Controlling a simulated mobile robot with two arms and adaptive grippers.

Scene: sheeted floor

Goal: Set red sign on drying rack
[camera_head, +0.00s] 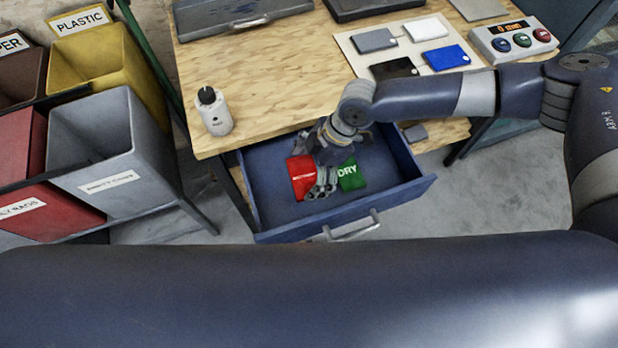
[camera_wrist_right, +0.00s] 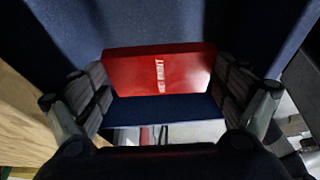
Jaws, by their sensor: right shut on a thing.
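The red sign (camera_head: 303,177) is in the open blue drawer (camera_head: 270,215), partly hidden by my right gripper (camera_head: 324,181). The gripper reaches down into the drawer and is shut on the sign. In the right wrist view the red sign (camera_wrist_right: 160,78), with small white lettering, spans the space between the two fingers. A green sign reading DRY (camera_head: 350,176) lies in the drawer just right of the gripper. I cannot make out a drying rack for certain. My left gripper is not in view.
The wooden workbench (camera_head: 290,80) above the drawer carries a white bottle (camera_head: 214,111), a board with coloured squares (camera_head: 362,58) and a button box (camera_head: 513,40). Sorting bins, including a grey one (camera_head: 105,165), stand at the left. The drawer handle (camera_head: 352,230) juts out in front.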

